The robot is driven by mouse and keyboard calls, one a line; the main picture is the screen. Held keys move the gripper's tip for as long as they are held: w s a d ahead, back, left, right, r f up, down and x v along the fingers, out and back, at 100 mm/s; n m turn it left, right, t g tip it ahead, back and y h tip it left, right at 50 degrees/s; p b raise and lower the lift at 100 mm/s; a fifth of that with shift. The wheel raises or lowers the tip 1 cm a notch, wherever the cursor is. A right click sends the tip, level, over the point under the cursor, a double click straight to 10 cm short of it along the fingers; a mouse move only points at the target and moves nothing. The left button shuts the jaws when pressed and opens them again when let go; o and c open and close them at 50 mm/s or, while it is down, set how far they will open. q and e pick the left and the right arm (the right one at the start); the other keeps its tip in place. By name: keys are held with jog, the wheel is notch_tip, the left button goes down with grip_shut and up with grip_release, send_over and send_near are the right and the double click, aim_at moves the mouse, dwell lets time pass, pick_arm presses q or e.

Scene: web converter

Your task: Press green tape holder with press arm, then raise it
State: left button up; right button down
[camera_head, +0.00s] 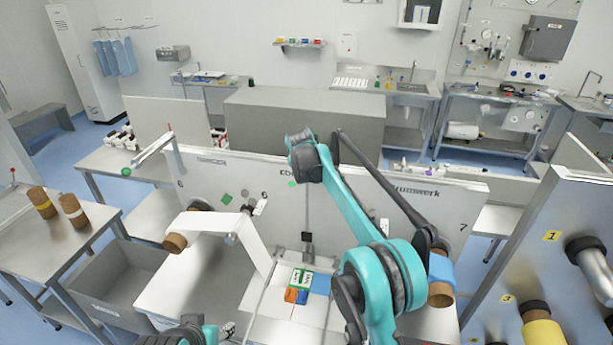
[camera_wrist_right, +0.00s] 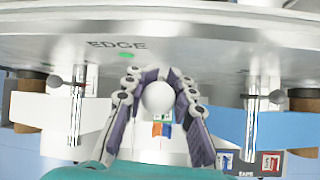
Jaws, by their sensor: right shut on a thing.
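The green tape holder (camera_head: 301,279) lies on the machine bed beside orange and blue pieces. A dark upright rod (camera_head: 307,212) with a black block (camera_head: 307,238) stands just behind it; it looks like part of the press arm. In the right wrist view, a round white knob (camera_wrist_right: 158,98) sits between the fingers of my right gripper (camera_wrist_right: 160,82), which is shut on it. The colored pieces (camera_wrist_right: 161,129) show beyond the knob. In the head view my teal right arm hides the right fingers. My left arm shows only at the bottom edge; its finger opening is unclear.
A grey bin (camera_head: 118,287) and a table with rolls (camera_head: 58,238) stand left.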

dwell(0.3)
jog(key=c, duration=1.4)
grip_release()
jog(key=shift+o, duration=0.7)
jog(key=shift+w+d, duration=0.1)
jog(key=shift+w, duration=0.05)
jog(key=v, duration=1.2)
